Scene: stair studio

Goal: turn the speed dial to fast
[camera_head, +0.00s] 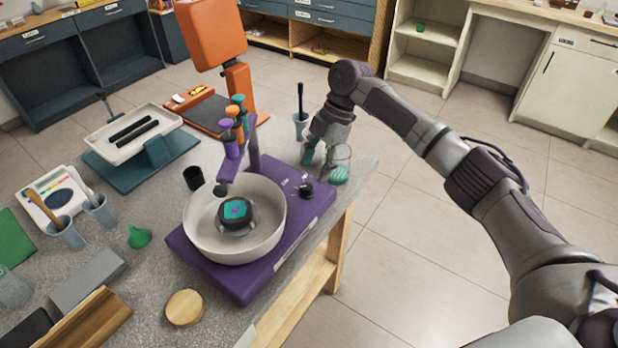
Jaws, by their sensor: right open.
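A purple spin machine (310,212) stands on the grey worktop with a pale round bowl (195,232) on it. A small black dial (306,189) sits on the machine's top, right of the bowl, with small pale marks beside it. The setting it points to is too small to read. My right gripper (319,158) is open, behind and a little above the dial and apart from it. Its fingertips are small and partly mixed with the glass behind them. My left gripper is not in view.
A clear glass vessel (343,153) and a teal ribbed piece (338,175) are close to my right gripper. A purple post with bottles (253,145) rises behind the bowl. The worktop's right edge is near.

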